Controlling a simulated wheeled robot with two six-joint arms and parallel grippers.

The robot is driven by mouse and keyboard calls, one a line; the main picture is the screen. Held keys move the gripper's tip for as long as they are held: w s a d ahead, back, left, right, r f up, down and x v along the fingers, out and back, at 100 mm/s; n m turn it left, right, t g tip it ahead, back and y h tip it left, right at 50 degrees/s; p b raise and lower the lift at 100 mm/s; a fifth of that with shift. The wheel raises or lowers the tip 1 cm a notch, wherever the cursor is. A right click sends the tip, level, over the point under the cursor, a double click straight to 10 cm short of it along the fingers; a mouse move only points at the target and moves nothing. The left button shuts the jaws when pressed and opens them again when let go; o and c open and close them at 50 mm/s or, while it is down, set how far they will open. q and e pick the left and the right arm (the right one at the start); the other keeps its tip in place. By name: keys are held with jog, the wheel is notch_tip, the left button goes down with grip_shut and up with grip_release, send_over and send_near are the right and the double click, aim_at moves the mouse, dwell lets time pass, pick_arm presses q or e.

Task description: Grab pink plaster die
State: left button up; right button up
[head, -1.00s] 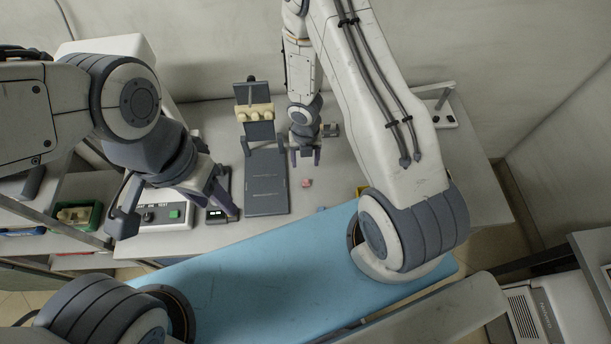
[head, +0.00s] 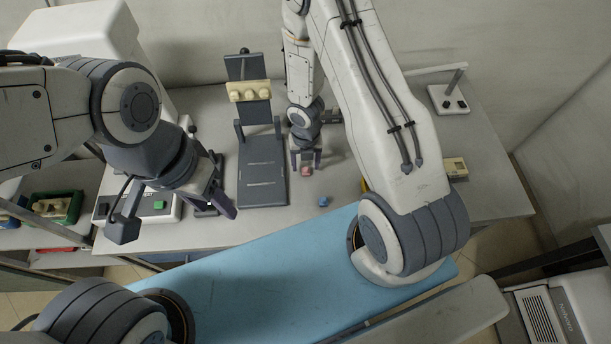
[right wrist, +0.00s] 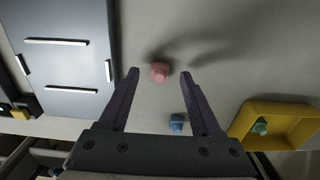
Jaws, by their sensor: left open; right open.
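The pink plaster die (head: 306,169) lies on the grey table, right of the dark fixture plate. In the right wrist view the pink die (right wrist: 160,72) sits between and slightly beyond my open fingertips, with nothing gripped. My right gripper (head: 305,160) is open above the table, right at the die in the head view; its height over the die is hard to tell. My left gripper (head: 222,190) is open and empty over the table's left part, near the switch box.
A blue piece (head: 324,202) lies near the table's front edge. A dark plate (head: 263,186) with a raised rack (head: 247,68) stands to the left. A yellow tray (right wrist: 247,119) holds a green piece (right wrist: 260,126).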

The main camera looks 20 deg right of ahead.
notch_tip(320, 180, down, 2)
jog(key=shift+f+b, duration=0.1)
jog(key=shift+b, duration=0.4)
grip_shut()
jog(key=shift+r, duration=0.2)
